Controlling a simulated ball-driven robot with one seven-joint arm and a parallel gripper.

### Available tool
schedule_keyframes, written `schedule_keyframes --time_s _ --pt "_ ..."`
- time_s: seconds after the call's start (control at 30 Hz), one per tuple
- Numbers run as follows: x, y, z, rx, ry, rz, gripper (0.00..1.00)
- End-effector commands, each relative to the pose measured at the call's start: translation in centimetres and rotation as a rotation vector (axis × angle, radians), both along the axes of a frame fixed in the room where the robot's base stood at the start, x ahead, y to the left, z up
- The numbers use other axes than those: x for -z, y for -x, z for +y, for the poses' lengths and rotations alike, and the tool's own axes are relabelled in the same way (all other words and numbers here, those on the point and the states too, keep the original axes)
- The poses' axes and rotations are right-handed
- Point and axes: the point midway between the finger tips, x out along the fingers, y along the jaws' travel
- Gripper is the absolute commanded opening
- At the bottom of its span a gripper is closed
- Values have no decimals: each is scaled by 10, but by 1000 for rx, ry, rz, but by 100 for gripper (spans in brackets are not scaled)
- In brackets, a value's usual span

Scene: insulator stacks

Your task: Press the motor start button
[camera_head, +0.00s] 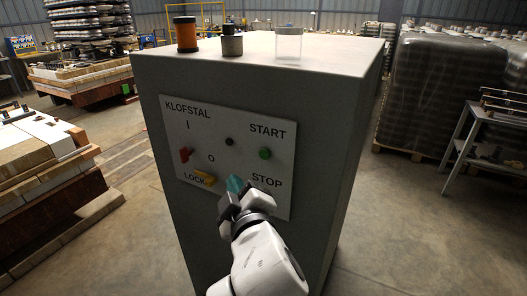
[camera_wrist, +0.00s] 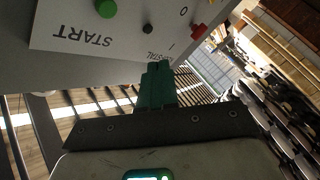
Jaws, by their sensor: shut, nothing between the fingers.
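The green start button (camera_head: 265,153) sits under the word START on a pale panel (camera_head: 209,125) on the front of a grey cabinet. It also shows at the top of the wrist view (camera_wrist: 106,9), where the picture is turned over. My gripper (camera_head: 234,184) is in front of the panel's lower middle, below and left of the green button and apart from it. Its teal fingers (camera_wrist: 155,85) are together and empty. They hide part of the panel left of the word STOP; I cannot tell whether they touch it.
The panel also bears a black knob (camera_head: 229,142), a red switch (camera_head: 185,154) and a yellow lock part (camera_head: 205,179). An orange spool (camera_head: 186,34), a dark cylinder (camera_head: 232,43) and a clear jar (camera_head: 288,45) stand on the cabinet (camera_head: 330,60). Floor shows on both sides.

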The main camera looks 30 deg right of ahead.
Motion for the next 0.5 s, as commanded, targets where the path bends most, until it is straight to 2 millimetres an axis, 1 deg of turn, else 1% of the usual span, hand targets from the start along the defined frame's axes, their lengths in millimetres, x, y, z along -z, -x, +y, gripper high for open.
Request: schedule_keyframes --time_s 0.33,0.5 --pt "1 -1 -1 0 0 1 0" --pt "0 -8 -12 2 1 4 0"
